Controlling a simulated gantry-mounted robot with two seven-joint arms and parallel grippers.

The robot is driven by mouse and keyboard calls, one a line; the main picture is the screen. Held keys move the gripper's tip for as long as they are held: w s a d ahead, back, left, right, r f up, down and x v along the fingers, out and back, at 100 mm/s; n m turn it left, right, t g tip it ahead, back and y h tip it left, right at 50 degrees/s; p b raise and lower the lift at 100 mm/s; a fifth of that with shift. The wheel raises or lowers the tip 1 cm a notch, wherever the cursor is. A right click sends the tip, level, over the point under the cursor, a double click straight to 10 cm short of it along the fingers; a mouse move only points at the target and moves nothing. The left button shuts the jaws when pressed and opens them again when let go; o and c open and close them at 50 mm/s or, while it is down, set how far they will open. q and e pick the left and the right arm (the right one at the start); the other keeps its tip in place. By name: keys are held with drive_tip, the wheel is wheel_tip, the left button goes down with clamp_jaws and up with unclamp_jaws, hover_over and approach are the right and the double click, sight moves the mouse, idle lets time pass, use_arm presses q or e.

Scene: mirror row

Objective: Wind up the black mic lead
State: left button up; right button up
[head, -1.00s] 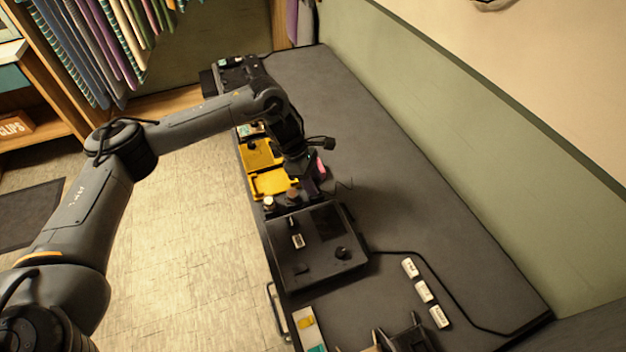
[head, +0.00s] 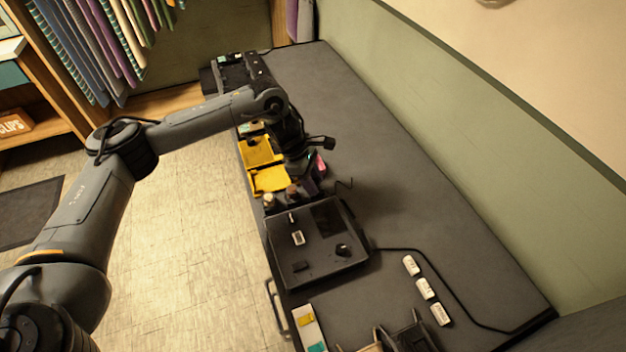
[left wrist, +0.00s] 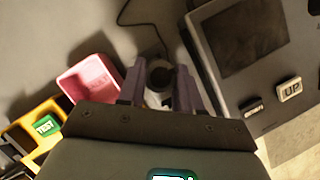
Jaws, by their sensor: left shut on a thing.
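My left gripper (left wrist: 158,82) has purple fingers. In the left wrist view they are shut on a small upright piece (left wrist: 159,76) with a dark round top and a pale lower part, largely hidden by the fingers. A thin black lead (left wrist: 122,14) curves down to it from the top of the picture. In the head view my left gripper (head: 309,184) is low over the bench, just behind the black panel box, and a short bend of the lead (head: 345,183) shows to its right. I cannot tell whether the piece touches the bench. My right gripper is not in view.
A pink tray (left wrist: 90,80) and yellow trays (head: 270,180) stand beside the gripper. The black panel box (head: 290,262) with a dark screen is close in front. A longer black cable (head: 447,284) runs past several white labelled blocks (head: 425,289). The bench's right side is mostly clear.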

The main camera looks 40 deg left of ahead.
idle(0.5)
use_arm(q)
drive_tip(key=shift+m, duration=0.6)
drive_tip(key=m+g, duration=0.1)
drive_tip(key=m, duration=0.2)
drive_tip(key=shift+w+g+b, duration=0.1)
drive_tip(key=shift+g+b, duration=0.25)
drive_tip(key=shift+g, duration=0.05)
drive_tip(key=shift+r+m+p, duration=0.2)
drive_tip(key=shift+m+p, duration=0.3)
drive_tip(key=shift+f+m, duration=0.35)
drive_tip(key=shift+m, duration=0.05)
drive_tip(key=shift+m+g+b, duration=0.3)
drive_tip(key=shift+b, duration=0.6)
drive_tip(key=shift+r+b, duration=0.15)
drive_tip(key=shift+b, duration=0.25)
